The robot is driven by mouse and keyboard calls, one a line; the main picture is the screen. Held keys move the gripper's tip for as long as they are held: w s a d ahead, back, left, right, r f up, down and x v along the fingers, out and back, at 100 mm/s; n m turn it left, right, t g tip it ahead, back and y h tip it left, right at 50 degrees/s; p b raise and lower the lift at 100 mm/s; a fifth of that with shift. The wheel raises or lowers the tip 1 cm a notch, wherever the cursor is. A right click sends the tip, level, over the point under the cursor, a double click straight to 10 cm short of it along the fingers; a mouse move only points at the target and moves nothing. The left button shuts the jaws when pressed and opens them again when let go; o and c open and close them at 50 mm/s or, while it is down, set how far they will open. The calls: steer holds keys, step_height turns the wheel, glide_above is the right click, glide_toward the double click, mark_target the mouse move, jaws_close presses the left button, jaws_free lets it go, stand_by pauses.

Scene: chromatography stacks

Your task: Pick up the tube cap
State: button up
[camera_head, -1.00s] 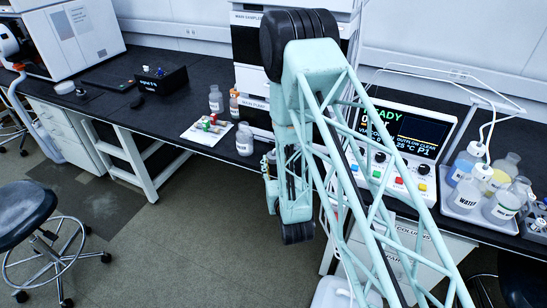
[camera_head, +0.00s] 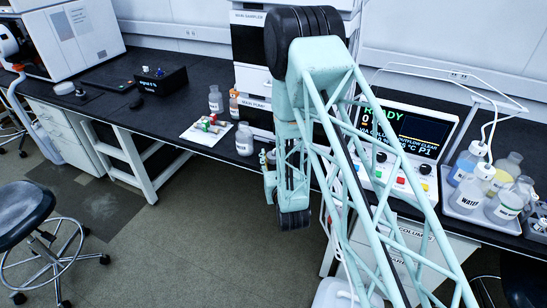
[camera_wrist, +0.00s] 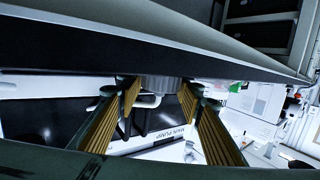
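My gripper (camera_wrist: 160,104) is open in the wrist view, its yellow ribbed finger pads apart with a clear gap. A grey ribbed round piece (camera_wrist: 158,88) shows at the far end of this gap; I cannot tell whether it is a cap, and no finger visibly closes on it. In the head view my arm hides the gripper. A small white mat (camera_head: 190,135) on the bench carries little red and green pieces (camera_head: 207,124), too small to identify as the tube cap.
Two small bottles, one clear (camera_head: 215,99) and one orange (camera_head: 233,104), stand behind the mat. The instrument stack (camera_head: 250,75) rises close behind my arm. A display console (camera_head: 425,140) and a bottle tray (camera_head: 455,208) are at right.

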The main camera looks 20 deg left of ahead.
steer(key=shift+c, duration=0.5)
steer(key=c, duration=0.4)
steer(key=shift+c, duration=0.2)
steer(key=shift+r, duration=0.15)
steer(key=shift+s+r+p, duration=0.2)
steer(key=shift+r+p, duration=0.25)
steer(key=shift+r, duration=0.25)
step_height(320, 180, up, 6)
steer(key=shift+f+p, duration=0.15)
steer(key=shift+p, duration=0.65)
steer(key=s+a+p, duration=0.2)
steer(key=s, duration=1.7)
steer(key=shift+s+f, duration=0.2)
steer(key=shift+s, duration=0.05)
steer(key=shift+d, duration=0.1)
